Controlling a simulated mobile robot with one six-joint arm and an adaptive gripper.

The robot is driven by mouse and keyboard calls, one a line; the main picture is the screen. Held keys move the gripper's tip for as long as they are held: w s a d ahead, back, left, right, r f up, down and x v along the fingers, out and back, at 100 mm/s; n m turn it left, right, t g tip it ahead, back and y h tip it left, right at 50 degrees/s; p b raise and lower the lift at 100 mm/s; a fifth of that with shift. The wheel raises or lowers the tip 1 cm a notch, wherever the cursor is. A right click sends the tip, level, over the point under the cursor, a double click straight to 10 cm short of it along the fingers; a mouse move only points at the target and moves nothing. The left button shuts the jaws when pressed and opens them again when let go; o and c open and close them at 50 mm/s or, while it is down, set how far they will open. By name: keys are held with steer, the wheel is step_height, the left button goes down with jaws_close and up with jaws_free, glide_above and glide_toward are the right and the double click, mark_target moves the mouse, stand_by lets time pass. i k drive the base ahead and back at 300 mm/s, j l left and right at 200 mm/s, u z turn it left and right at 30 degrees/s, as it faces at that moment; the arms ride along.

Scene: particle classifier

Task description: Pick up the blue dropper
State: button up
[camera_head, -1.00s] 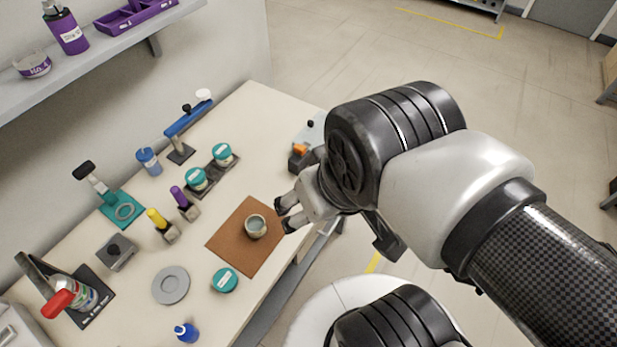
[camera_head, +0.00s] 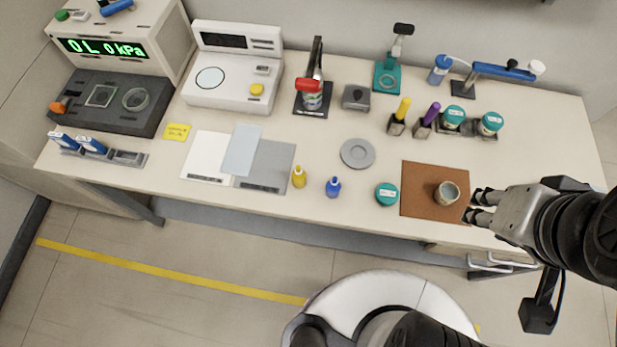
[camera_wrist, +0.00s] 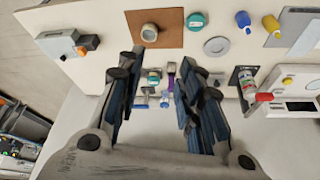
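The blue dropper (camera_head: 333,187) is a small blue bottle with a pale tip, upright near the table's front edge. A similar yellow dropper (camera_head: 299,176) stands to its left. In the wrist view the blue dropper (camera_wrist: 243,20) shows at the top right, outside the fingers. My gripper (camera_head: 478,206) is over the table's right front part, beside the brown mat, well to the right of the blue dropper. In the wrist view my gripper (camera_wrist: 160,62) has its fingers apart, with nothing held between them.
The brown mat (camera_head: 420,188) bears a small cup (camera_head: 446,193). A teal-lidded jar (camera_head: 386,194) stands between the mat and the blue dropper. A grey disc (camera_head: 358,153) lies behind them. White and grey sheets (camera_head: 268,165) lie to the left. Instruments and bottles line the back.

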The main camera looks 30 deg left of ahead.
mark_target(333, 187)
steer(key=j+u, duration=0.15)
steer(key=u, duration=0.95)
steer(key=z, duration=1.35)
steer(key=k+j+u, duration=0.1)
steer(key=u, duration=0.35)
steer(key=j+u, duration=0.4)
steer(key=k, duration=0.05)
